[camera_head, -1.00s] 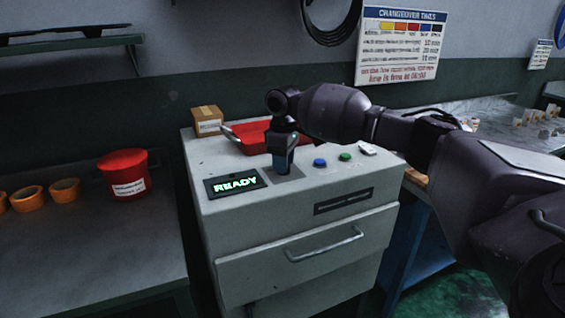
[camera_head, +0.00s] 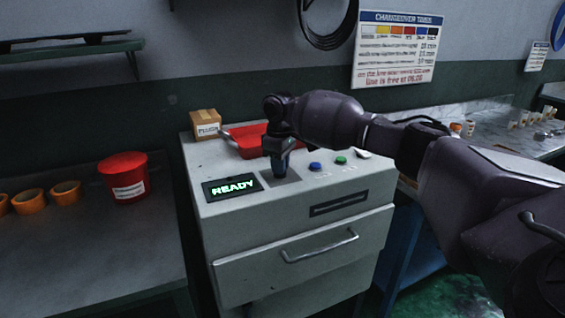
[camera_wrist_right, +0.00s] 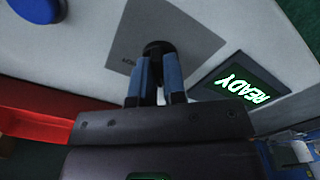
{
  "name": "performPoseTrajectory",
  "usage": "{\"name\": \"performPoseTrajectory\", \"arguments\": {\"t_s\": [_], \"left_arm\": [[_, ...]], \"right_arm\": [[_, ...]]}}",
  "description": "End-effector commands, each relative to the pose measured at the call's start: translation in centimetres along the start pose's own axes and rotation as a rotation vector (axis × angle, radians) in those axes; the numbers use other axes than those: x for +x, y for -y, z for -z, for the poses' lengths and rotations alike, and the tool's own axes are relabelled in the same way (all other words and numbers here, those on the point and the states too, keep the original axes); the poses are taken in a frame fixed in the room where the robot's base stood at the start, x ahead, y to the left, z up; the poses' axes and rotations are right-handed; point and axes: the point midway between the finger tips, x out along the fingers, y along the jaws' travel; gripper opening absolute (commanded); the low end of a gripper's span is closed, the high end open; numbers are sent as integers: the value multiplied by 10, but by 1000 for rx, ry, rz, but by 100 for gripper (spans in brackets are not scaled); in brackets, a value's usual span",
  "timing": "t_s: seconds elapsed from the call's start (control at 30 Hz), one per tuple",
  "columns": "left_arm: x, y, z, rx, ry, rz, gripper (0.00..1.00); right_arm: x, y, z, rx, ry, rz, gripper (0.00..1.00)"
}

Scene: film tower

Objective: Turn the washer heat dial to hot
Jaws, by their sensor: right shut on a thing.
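The washer (camera_head: 300,232) is a pale grey cabinet with a drawer and a lit READY display (camera_head: 232,187) on its top. My right gripper (camera_head: 281,172) points down onto the grey dial plate beside the display. In the right wrist view its two blue-grey fingers (camera_wrist_right: 157,92) are shut on a dark round dial (camera_wrist_right: 158,48), one finger on each side. The fingers hide most of the dial, and the print on its plate is too small to read, so its setting cannot be told. My left gripper is not in view.
A blue button (camera_head: 316,166), a green button (camera_head: 341,160) and a white button (camera_head: 363,154) sit right of the dial. A red tray (camera_head: 245,141) and a small cardboard box (camera_head: 205,124) stand behind. A red bucket (camera_head: 125,178) stands on the left bench.

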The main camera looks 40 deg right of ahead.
Motion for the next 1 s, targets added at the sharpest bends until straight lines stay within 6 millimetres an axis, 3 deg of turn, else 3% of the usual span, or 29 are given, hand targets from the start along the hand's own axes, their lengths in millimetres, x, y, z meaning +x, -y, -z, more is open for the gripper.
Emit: {"name": "performPoseTrajectory", "arguments": {"t_s": [0.03, 0.2, 0.77, 1.0], "left_arm": [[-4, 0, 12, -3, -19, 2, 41], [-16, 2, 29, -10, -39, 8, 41], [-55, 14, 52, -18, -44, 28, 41], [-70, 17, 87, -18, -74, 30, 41]], "right_arm": [[-9, 2, 0, 25, -8, 0, 0], [-12, 2, 0, 140, -10, 0, 0], [-7, 2, 0, 656, -2, 4, 0], [-5, 2, 0, 885, 1, 5, 0]]}}
